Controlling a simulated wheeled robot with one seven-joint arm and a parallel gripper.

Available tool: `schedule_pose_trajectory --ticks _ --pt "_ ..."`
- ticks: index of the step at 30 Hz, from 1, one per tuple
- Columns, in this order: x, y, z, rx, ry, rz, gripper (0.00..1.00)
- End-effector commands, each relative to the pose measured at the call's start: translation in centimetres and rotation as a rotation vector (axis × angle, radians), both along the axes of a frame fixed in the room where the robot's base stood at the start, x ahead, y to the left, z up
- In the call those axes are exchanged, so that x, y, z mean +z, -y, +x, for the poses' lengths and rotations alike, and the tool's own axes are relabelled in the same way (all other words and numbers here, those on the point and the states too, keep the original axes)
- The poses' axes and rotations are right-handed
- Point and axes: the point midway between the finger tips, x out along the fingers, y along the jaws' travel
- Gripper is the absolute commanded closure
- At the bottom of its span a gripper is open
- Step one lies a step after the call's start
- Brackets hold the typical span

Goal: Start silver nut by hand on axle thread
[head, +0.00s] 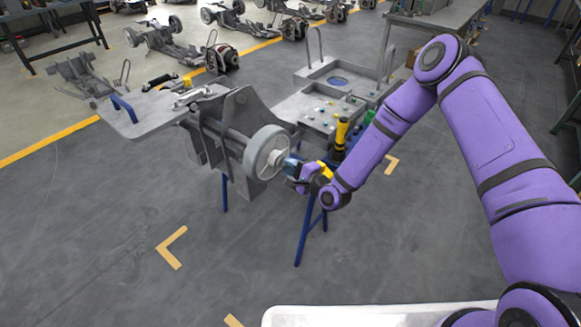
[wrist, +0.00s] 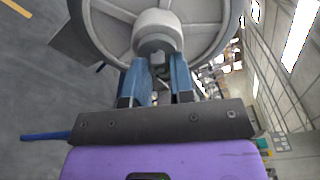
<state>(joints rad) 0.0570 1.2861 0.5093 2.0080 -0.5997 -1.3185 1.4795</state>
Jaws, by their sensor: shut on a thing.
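A grey spoked wheel (head: 268,152) is mounted on the end of the axle on a chassis assembly at a work stand. In the wrist view the wheel (wrist: 110,28) fills the top, with its round pale hub (wrist: 157,22) facing me. My gripper (head: 290,166) is at the hub, its blue fingers pointing at the wheel centre. In the wrist view the gripper (wrist: 158,68) is shut on a small grey piece, the silver nut (wrist: 158,60), in line with the hub. The axle thread is hidden behind the nut and fingertips, so I cannot tell whether they touch.
A grey tray (head: 320,112) with small coloured parts stands behind the wheel. A yellow and black tool (head: 341,132) stands upright near my forearm. The stand's blue legs (head: 305,232) are below my gripper. More chassis (head: 165,38) stand at the back. The front floor is clear.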

Motion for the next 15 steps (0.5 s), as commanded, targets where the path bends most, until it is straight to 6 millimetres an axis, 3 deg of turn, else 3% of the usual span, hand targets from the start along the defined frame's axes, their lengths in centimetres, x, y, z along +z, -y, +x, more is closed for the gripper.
schedule_pose_trajectory --ticks 7,15 --pt "0.09 -0.02 0.07 -0.001 -0.04 0.034 0.94" --pt "0.16 0.06 0.17 -0.004 -0.297 0.237 0.94"
